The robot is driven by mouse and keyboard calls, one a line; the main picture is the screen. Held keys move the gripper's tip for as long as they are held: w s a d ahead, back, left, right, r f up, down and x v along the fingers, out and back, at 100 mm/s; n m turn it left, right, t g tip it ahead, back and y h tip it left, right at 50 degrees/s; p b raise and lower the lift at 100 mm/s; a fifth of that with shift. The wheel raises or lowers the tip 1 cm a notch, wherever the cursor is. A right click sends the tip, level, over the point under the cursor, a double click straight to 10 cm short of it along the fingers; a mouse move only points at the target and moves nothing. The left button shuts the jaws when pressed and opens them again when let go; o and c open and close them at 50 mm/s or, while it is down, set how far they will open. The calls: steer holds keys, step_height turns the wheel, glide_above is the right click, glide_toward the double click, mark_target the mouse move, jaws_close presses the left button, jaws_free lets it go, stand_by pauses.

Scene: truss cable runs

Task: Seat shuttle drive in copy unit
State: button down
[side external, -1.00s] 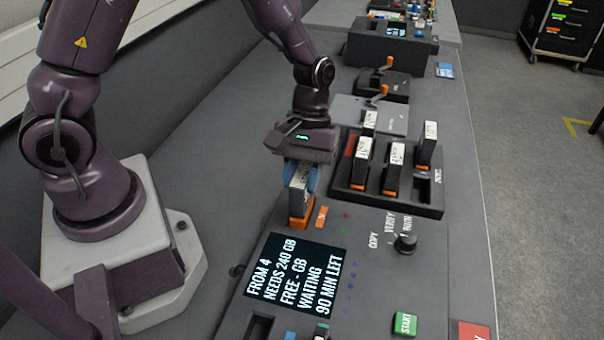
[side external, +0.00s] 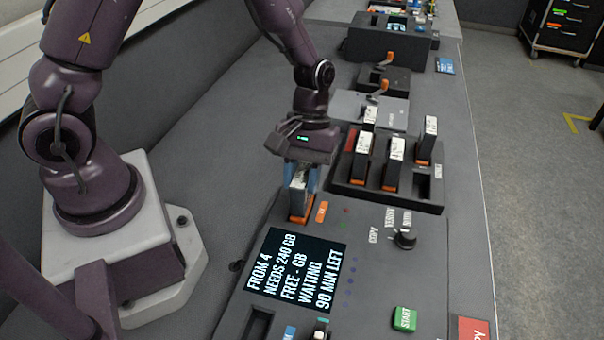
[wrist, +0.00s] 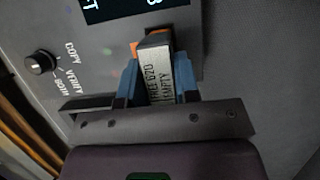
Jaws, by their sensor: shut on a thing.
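My gripper (side external: 302,180) is shut on the shuttle drive (side external: 298,181), with a blue finger on each side. In the wrist view the drive (wrist: 157,72) is a dark block with a pale label that seems to end in "EMPTY". It stands roughly upright at the orange-edged slot (side external: 300,213) at the far left of the copy unit (side external: 375,285). The drive's lower end is at the orange edge; how deep it sits cannot be told. The copy unit's screen (side external: 297,271) reads "FROM 4, NEEDS 240 GB, FREE - GB, WAITING, 90 MIN LEFT".
Behind the copy unit, a dark rack (side external: 400,200) holds several labelled drives close to my gripper's right. A mode knob (side external: 405,239) and a green START button (side external: 404,318) are on the unit. Farther back are boxes with orange levers (side external: 385,86). Bench left of the slot is clear.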

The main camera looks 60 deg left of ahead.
steer(key=shift+c, duration=2.3)
jaws_free()
steer(key=shift+r, duration=3.75)
